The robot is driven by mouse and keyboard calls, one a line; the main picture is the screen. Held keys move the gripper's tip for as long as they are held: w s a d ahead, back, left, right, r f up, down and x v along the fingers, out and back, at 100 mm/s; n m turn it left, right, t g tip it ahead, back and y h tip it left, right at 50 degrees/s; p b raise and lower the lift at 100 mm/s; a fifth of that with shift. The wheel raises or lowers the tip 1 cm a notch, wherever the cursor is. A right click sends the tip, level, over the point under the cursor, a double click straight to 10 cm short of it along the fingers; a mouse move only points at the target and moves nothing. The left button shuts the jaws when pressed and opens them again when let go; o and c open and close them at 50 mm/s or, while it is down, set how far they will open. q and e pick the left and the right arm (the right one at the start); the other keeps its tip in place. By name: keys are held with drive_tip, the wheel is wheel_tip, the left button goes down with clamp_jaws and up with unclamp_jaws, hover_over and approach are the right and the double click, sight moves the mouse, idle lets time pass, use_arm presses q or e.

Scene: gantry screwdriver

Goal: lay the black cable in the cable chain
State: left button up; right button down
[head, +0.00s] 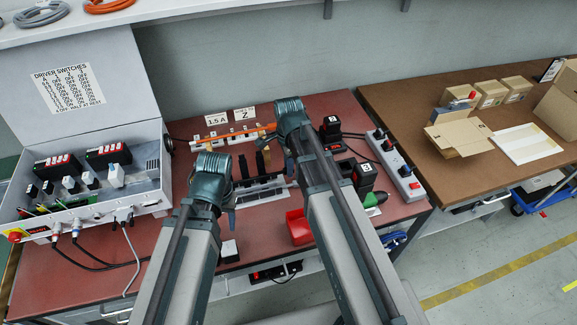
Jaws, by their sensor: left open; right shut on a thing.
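My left gripper (229,196) points down over the red bench, left of a dark slotted strip. It is open and appears empty, partly hidden by its own wrist. My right gripper (286,160) is further back and to the right. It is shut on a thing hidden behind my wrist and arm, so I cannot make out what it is. A long dark slotted strip (262,191) lies mid-bench and may be the cable chain. Dark upright parts (262,160) stand behind it. I cannot pick out the black cable for certain.
An open control box (150,185) stands left, with cables in front. A red bin (299,228), black boxed units (364,180) and a grey power strip (404,180) are at right. The brown table (430,100) adjoins.

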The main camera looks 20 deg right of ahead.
use_arm(q)
drive_tip(key=shift+f+b, duration=0.35)
drive_tip(key=shift+f, duration=0.25)
use_arm(e)
drive_tip(key=shift+f, duration=0.55)
drive_tip(key=c, duration=0.7)
unclamp_jaws()
drive_tip(key=shift+o, duration=0.2)
use_arm(q)
drive_tip(key=shift+r, duration=0.15)
use_arm(e)
drive_tip(key=shift+r, duration=0.15)
use_arm(q)
wheel_tip(320, 180, up, 14)
drive_tip(key=p, duration=1.4)
drive_tip(key=shift+f, duration=0.2)
use_arm(e)
wheel_tip(320, 180, up, 14)
drive_tip(key=shift+f, duration=0.2)
